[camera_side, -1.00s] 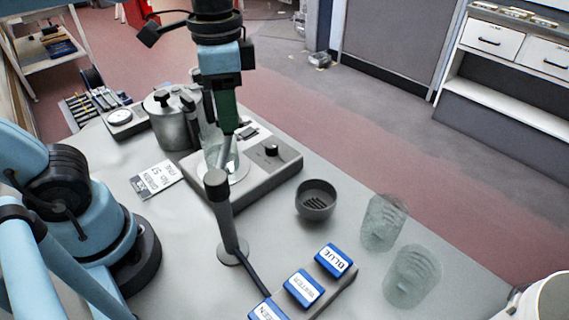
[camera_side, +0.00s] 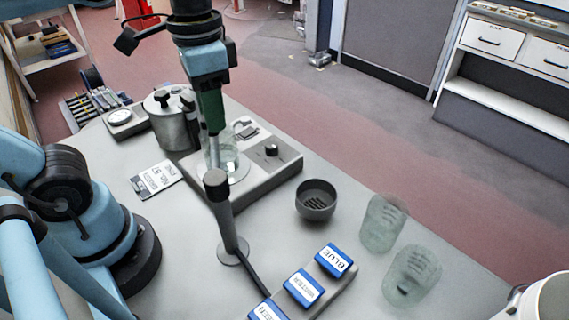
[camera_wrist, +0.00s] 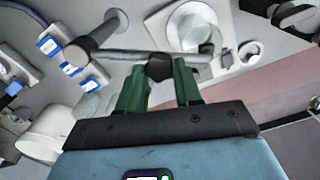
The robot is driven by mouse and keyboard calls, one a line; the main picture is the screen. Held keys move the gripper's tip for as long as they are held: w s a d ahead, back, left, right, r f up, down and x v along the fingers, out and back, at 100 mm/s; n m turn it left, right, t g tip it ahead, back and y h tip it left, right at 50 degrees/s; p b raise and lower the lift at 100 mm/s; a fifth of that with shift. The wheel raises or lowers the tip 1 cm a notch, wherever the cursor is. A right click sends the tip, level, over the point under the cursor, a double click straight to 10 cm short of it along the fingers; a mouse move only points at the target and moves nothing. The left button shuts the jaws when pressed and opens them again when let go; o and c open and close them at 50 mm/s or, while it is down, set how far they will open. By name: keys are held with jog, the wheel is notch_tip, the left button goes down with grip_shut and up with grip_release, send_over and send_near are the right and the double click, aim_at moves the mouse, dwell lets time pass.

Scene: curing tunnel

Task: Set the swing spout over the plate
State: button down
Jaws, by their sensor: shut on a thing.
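The swing spout is a grey rod (camera_wrist: 125,55) on a dark grey post (camera_side: 224,215). The post also shows in the wrist view (camera_wrist: 82,52). My gripper (camera_wrist: 158,72) is shut on the spout's dark knob, between its green fingers; in the side view my gripper (camera_side: 212,128) is above and behind the post's top. The plate (camera_side: 238,176) is a pale disc on a grey boxy unit, with a clear glass vessel (camera_side: 228,160) on it. In the wrist view the spout's free end lies just below the vessel (camera_wrist: 193,28). Its height above the plate cannot be told.
A lidded metal pot (camera_side: 170,125) stands behind left of the plate unit. A dark bowl (camera_side: 316,200), blue labelled blocks (camera_side: 304,287) and two clear cups (camera_side: 383,224) stand to the right and front. A label card (camera_side: 158,177) lies left. Bare bench lies between bowl and post.

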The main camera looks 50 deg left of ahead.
jog(key=c, duration=0.8)
grip_release()
jog(key=shift+s, duration=0.1)
jog(key=shift+o, duration=0.2)
jog(key=shift+r, duration=0.1)
notch_tip(320, 180, up, 12)
notch_tip(320, 180, down, 12)
jog(key=shift+f, duration=0.15)
jog(key=shift+r, duration=0.2)
dwell(0.3)
